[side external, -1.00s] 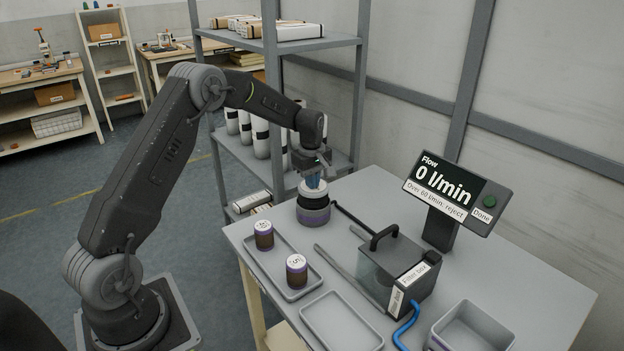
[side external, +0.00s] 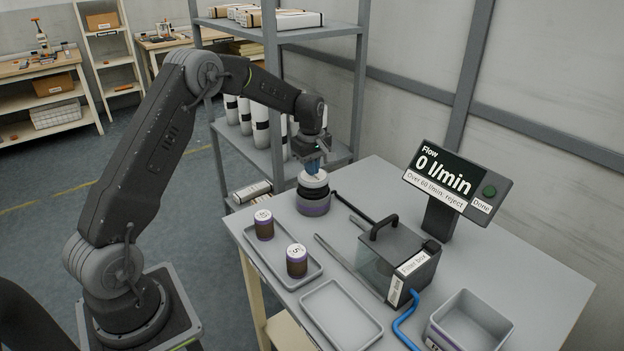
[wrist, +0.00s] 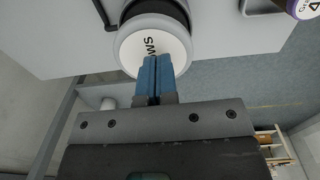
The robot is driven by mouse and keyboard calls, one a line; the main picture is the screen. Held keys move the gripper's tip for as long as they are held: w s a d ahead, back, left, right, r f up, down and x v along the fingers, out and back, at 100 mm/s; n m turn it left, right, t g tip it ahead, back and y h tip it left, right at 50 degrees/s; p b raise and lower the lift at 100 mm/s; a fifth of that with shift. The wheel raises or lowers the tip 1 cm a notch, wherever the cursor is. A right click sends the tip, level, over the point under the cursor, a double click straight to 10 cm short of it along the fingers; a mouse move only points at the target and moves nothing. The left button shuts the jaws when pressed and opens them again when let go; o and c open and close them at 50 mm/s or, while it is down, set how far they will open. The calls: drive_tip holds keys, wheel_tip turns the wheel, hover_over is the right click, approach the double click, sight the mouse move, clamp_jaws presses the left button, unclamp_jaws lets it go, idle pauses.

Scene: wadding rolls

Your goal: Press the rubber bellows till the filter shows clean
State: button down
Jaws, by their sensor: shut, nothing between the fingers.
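The rubber bellows (side external: 313,205) stands upright at the far left corner of the table, with a white top, a dark band and a purple-grey base. My gripper (side external: 315,171) points down over its top, blue fingers shut together and empty. In the wrist view the fingertips (wrist: 157,62) overlap the edge of the white top (wrist: 140,48), partly hiding its lettering; I cannot tell whether they touch it. The filter box (side external: 393,257), with a clear side and a black handle, stands to the right. I cannot make out the filter's colour inside.
A tray (side external: 284,262) holds two brown-and-purple rolls. An empty tray (side external: 341,315) and a grey bin (side external: 468,322) stand in front. The flow display (side external: 443,173) reads 0 l/min, with a green Done button (side external: 489,191). A shelf rack (side external: 290,42) stands close behind the arm.

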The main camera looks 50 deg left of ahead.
wheel_tip(320, 180, up, 9)
idle(0.3)
drive_tip(key=shift+r, duration=0.1)
idle(0.9)
drive_tip(key=shift+g, duration=0.4)
drive_tip(key=r, duration=0.1)
drive_tip(key=w+r, duration=0.1)
drive_tip(key=a+r, duration=0.1)
drive_tip(key=r, duration=0.1)
drive_tip(key=shift+w, duration=0.4)
drive_tip(key=shift+f, duration=0.1)
drive_tip(key=f, duration=1.4)
drive_tip(key=shift+s+d, duration=0.1)
drive_tip(key=shift+s, duration=0.1)
